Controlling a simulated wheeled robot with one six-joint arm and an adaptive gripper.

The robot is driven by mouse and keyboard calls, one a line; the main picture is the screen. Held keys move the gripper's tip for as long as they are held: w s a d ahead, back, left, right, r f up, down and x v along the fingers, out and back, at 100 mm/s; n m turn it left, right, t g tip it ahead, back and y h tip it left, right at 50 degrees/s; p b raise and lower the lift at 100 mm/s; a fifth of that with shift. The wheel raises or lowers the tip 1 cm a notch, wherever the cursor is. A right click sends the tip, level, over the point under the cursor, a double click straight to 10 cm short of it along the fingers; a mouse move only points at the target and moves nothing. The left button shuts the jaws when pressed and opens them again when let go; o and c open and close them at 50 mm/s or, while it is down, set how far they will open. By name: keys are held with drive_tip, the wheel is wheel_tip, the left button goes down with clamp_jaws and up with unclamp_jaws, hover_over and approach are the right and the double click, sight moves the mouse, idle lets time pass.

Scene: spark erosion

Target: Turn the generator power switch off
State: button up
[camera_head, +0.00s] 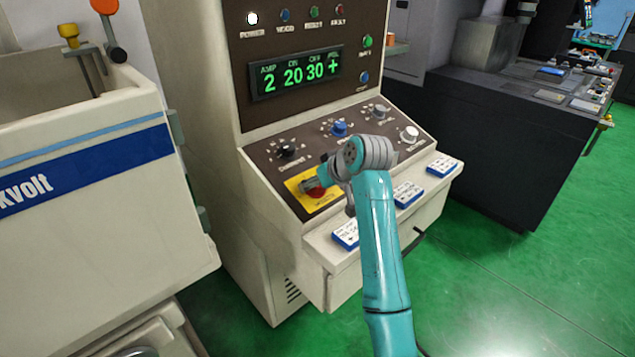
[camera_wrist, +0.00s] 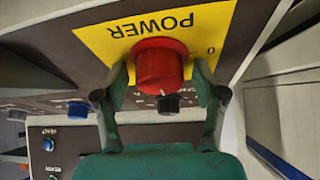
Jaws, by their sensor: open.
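The generator power switch is a red round knob (camera_wrist: 160,66) on a yellow plate (camera_wrist: 108,36) lettered POWER, upside down in the wrist view, with a 0 mark at the right. In the head view the knob (camera_head: 317,194) is partly hidden by my gripper (camera_head: 314,186) on the sloped panel. In the wrist view my gripper (camera_wrist: 163,76) is open, one finger on each side of the knob. I cannot tell whether the fingers touch it. A white mark shows on the knob's lower edge. The white POWER lamp (camera_head: 251,18) on the generator (camera_head: 220,70) is lit.
A green display (camera_head: 296,74) reads 2, 20, 30, +. Black, blue (camera_head: 339,129), grey and white knobs sit behind the switch. Blue-edged button pads (camera_head: 407,193) lie on the front ledge. A cream tank (camera_head: 75,200) stands left; green floor is clear right.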

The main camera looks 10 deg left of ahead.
drive_tip(key=c, duration=1.1)
drive_tip(key=shift+c, duration=0.2)
